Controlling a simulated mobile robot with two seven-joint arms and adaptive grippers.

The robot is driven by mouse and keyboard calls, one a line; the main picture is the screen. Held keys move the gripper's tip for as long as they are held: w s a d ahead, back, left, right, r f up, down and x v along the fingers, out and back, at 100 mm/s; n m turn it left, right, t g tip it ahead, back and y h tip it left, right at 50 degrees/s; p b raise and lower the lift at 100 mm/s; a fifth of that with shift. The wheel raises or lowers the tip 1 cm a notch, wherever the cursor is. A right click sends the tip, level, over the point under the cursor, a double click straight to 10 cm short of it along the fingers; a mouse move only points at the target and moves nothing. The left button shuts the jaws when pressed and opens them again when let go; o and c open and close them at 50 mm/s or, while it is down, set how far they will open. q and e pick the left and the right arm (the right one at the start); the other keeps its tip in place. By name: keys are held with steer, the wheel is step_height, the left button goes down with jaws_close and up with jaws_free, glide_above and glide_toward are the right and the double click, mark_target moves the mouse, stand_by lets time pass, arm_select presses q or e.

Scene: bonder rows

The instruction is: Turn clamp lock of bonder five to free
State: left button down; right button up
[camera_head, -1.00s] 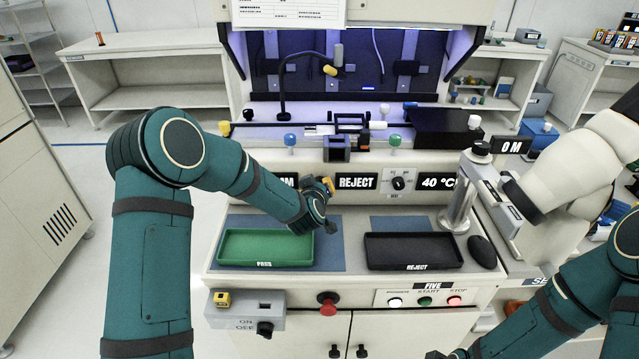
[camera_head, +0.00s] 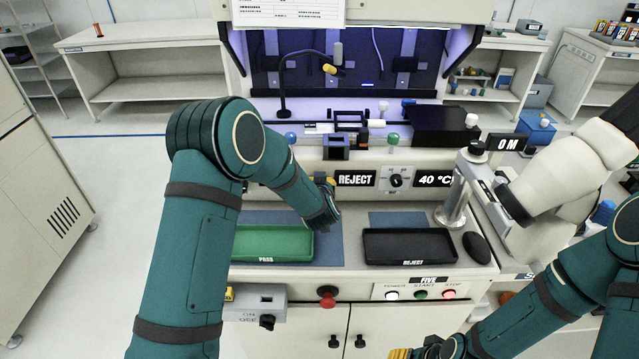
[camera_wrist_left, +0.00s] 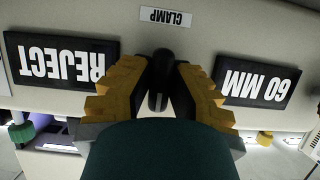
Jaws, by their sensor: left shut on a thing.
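Bonder five carries a FIVE plate (camera_head: 428,280) on its front. Its clamp lock is a black knob (camera_wrist_left: 158,82) beside the CLAMP label (camera_wrist_left: 166,16), between the REJECT display (camera_wrist_left: 62,62) and the 60 MM display (camera_wrist_left: 256,82). The wrist picture is upside down; the knob's grip lies roughly along its vertical. My left gripper (camera_wrist_left: 160,70) is shut on the knob, with yellow fingers on both sides. In the head view my left gripper (camera_head: 330,188) hides the knob. My right gripper (camera_head: 415,353) shows only partly at the bottom edge, away from the panel; its jaw state is unclear.
Below the panel lie a green PASS tray (camera_head: 272,260) and a black REJECT tray (camera_head: 412,262). Another rotary knob (camera_head: 396,180) sits right of the REJECT display. A red knob (camera_head: 327,302) juts from the front. A microscope-like white unit (camera_head: 560,185) stands at right.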

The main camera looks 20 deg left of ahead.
arm_select(q)
steer(key=c, duration=0.9)
jaws_free()
steer(key=shift+w, duration=0.1)
steer(key=v, duration=1.2)
